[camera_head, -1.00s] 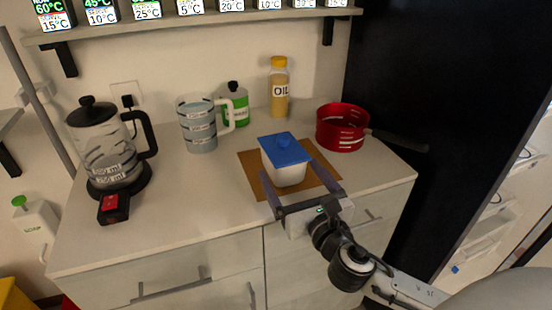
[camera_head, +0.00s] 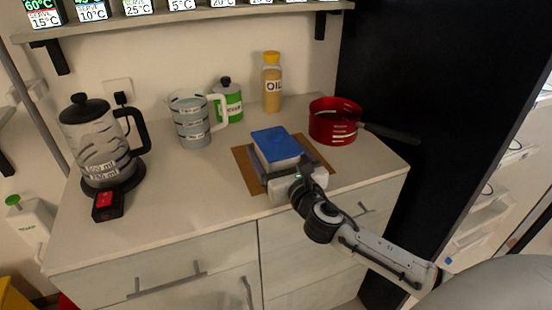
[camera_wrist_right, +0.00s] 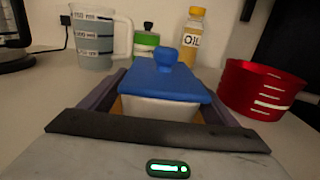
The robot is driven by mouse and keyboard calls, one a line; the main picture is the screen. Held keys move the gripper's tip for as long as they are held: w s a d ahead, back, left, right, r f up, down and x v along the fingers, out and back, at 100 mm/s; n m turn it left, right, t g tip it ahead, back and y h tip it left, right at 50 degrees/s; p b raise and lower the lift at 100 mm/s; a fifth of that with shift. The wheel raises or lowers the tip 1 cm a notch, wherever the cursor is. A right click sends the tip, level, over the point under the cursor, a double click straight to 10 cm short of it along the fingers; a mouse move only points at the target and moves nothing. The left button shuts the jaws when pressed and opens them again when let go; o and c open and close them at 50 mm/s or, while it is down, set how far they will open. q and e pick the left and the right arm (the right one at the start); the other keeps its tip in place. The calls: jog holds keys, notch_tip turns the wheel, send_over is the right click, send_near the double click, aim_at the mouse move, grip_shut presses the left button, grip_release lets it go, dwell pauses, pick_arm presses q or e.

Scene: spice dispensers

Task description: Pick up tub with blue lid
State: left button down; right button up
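The tub (camera_head: 278,160) is white with a blue lid (camera_head: 275,141) and stands on a brown board (camera_head: 243,165) on the counter. In the right wrist view the lid (camera_wrist_right: 165,82) with its round knob is in the middle, and the white tub body (camera_wrist_right: 160,107) shows under it. My right gripper (camera_head: 282,165) is at the near side of the tub, its fingers reaching forward along both sides. Thin brown gaps show between the fingers and the tub, so it looks open around it. Parts of the fingers are hidden by the lid. My left gripper is not in view.
A red pan (camera_head: 335,122) stands to the right of the tub, its dark handle pointing right. An oil bottle (camera_head: 272,85), a green-labelled jar (camera_head: 229,103) and a measuring jug (camera_head: 191,118) stand behind. A kettle (camera_head: 98,145) is at the left.

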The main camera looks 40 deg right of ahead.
jog(key=c, duration=1.1)
jog(key=shift+r, duration=0.1)
jog(key=shift+r, duration=0.1)
